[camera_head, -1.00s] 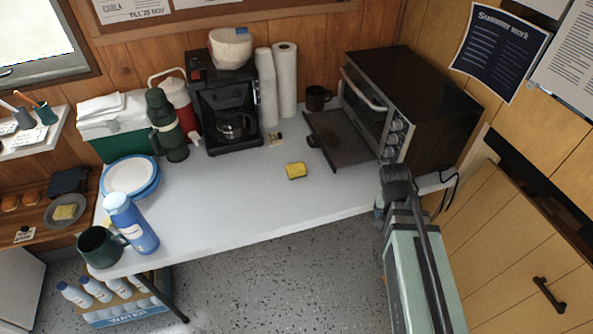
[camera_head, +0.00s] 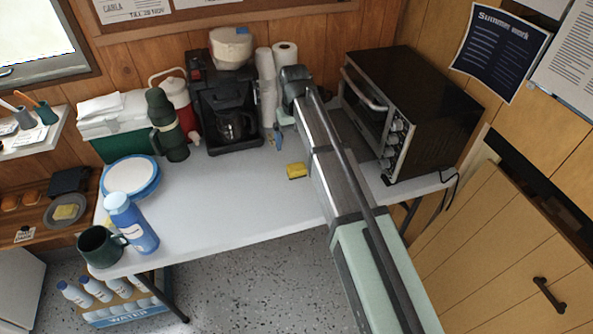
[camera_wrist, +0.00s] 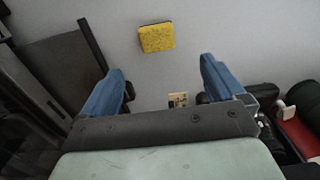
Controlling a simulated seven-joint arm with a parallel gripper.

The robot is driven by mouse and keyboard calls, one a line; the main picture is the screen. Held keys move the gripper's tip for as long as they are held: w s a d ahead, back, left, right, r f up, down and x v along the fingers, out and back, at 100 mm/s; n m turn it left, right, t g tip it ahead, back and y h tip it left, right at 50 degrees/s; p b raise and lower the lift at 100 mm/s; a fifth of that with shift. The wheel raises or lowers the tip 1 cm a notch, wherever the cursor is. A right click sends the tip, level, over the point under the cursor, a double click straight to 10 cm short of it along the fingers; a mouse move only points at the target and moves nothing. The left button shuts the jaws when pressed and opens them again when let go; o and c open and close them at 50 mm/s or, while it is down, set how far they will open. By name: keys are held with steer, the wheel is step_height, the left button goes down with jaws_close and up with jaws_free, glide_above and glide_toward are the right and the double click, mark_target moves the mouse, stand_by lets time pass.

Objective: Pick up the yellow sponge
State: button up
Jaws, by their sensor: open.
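The yellow sponge (camera_head: 296,170) lies flat on the white table (camera_head: 225,210), just left of my forearm in the head view. In the wrist view the sponge (camera_wrist: 157,37) lies beyond my fingertips, roughly centred between their lines. My gripper (camera_wrist: 162,68) is open, with blue fingers apart and nothing between them. In the head view my gripper (camera_head: 279,138) is over the back of the table, behind the sponge and near the coffee maker; my arm hides part of it.
The coffee maker (camera_head: 228,105) and paper towel rolls (camera_head: 266,85) stand close to my gripper.

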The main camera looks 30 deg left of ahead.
mark_target(297, 167)
steer(key=f, duration=1.2)
steer(key=shift+w+d+f, duration=0.1)
steer(key=shift+d+f, duration=0.15)
steer(key=shift+f, duration=0.05)
steer(key=c, duration=1)
steer(key=shift+r, duration=0.15)
step_height(297, 167, up, 10)
steer(key=shift+f, duration=0.1)
